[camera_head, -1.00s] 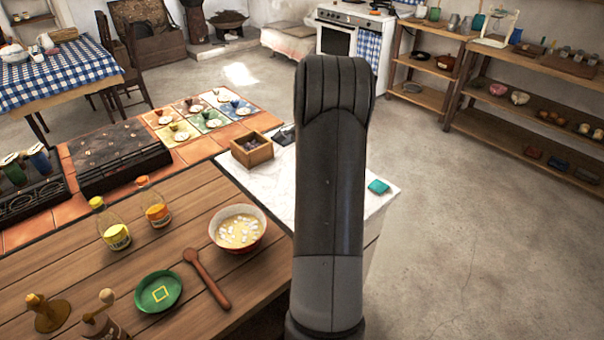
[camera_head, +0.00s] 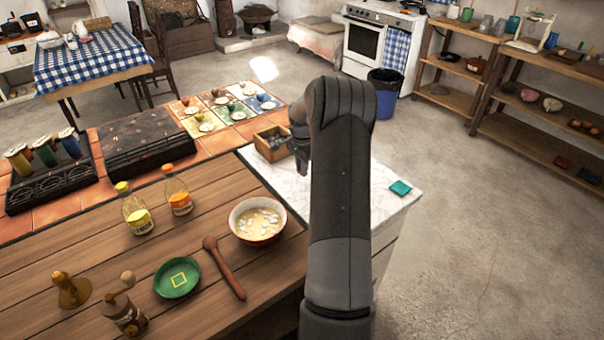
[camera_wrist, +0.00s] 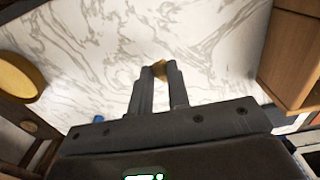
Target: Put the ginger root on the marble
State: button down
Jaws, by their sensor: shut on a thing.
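The white, grey-veined marble slab (camera_head: 262,172) lies at the far right end of the wooden counter. It fills most of the wrist view (camera_wrist: 90,45). My gripper (camera_wrist: 160,68) points at the marble, with its fingers close together on a small tan-yellow piece, the ginger root (camera_wrist: 159,66). Only a bit of the root shows between the fingertips. I cannot tell whether it touches the marble. In the head view my gripper (camera_head: 302,166) is a dark shape beside the wooden box, partly behind my arm, and the root cannot be made out.
The wooden box (camera_head: 272,153) with dark contents stands on the marble, close to my gripper. A teal item (camera_head: 400,188) lies near the marble's right edge. A bowl of soup (camera_head: 257,236), two bottles and a wooden spoon (camera_head: 224,267) are on the wooden counter.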

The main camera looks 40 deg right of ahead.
jog(key=shift+f, duration=1.3)
jog(key=shift+f, duration=0.1)
jog(key=c, duration=1.4)
grip_release()
jog(key=shift+o, duration=0.2)
notch_tip(320, 180, up, 12)
jog(key=s+a+r+n+t+h, duration=0.1)
jog(key=s+a+r+n, duration=0.35)
jog(key=a+r, duration=0.5)
jog(key=s+a+r+n+t, duration=0.1)
jog(key=s+a+r+n, duration=0.5)
jog(key=a, duration=0.6)
jog(key=s+a+n+t, duration=0.1)
jog(key=s+a+n, duration=0.2)
jog(key=s+a, duration=0.4)
jog(key=s+a+r+n+t+y, duration=0.1)
jog(key=s+a+n, duration=0.3)
jog(key=s, duration=1)
jog(key=a+t, duration=0.1)
jog(key=a, duration=0.2)
jog(key=shift+s+a+r+t, duration=0.15)
jog(key=shift+s+a+t, duration=0.1)
jog(key=shift+t, duration=0.05)
